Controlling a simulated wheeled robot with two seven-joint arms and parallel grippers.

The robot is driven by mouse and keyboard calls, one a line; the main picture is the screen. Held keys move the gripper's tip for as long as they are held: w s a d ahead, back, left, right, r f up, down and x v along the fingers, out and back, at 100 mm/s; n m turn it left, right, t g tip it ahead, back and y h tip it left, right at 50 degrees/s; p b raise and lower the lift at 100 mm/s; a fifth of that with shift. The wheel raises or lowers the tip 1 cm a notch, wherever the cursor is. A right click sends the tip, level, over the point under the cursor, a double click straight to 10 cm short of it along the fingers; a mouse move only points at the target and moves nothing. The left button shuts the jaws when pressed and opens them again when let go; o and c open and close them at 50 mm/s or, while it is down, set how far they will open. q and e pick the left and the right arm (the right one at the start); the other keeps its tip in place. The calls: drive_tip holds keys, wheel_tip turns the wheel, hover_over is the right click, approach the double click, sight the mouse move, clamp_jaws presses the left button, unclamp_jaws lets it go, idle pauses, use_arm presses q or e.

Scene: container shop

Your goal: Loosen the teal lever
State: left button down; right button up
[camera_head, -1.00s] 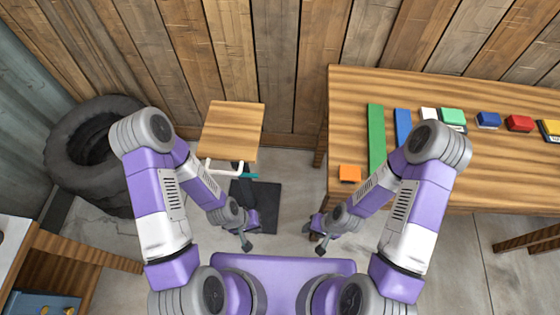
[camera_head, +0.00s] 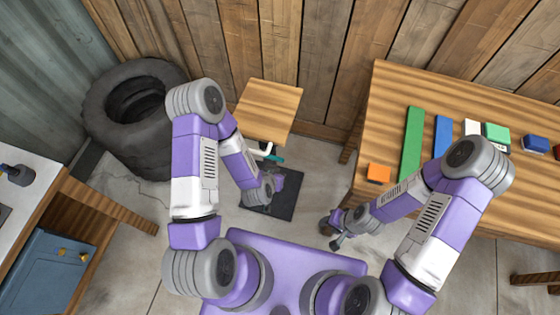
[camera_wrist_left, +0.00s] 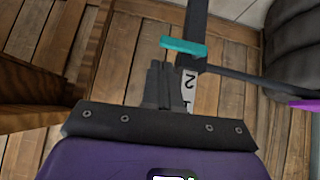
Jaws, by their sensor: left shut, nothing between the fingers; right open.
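The teal lever (camera_head: 274,158) shows just below the front edge of a small wooden-topped stand (camera_head: 270,105). In the left wrist view the teal lever (camera_wrist_left: 184,46) sits on a dark upright bar, a little beyond my fingertips. In the head view my left gripper (camera_head: 277,183) is close below the lever, partly hidden by the wrist. My right gripper (camera_head: 335,236) is open and empty, well to the right of the lever.
A dark tyre stack (camera_head: 135,110) stands left of the stand. A long table (camera_head: 390,95) with coloured blocks is on the right. A label reading 2 (camera_wrist_left: 188,88) and a purple piece (camera_wrist_left: 303,104) show in the left wrist view. A dark mat (camera_head: 285,205) lies on the floor.

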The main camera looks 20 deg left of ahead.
sight(280, 161)
use_arm(q)
drive_tip(key=shift+w+a+r+t, duration=0.25)
drive_tip(key=shift+w+r+t, duration=0.05)
drive_tip(key=shift+w, duration=0.15)
drive_tip(key=b+x, duration=0.2)
drive_tip(key=x, duration=0.8)
drive_tip(key=shift+a+b, duration=0.15)
drive_tip(key=shift+b, duration=0.25)
use_arm(e)
wheel_tip(280, 161, down, 3)
drive_tip(key=shift+r, duration=0.1)
use_arm(q)
drive_tip(key=shift+s+f+y, duration=0.1)
drive_tip(key=shift+y, duration=0.2)
use_arm(e)
drive_tip(key=shift+d, duration=0.1)
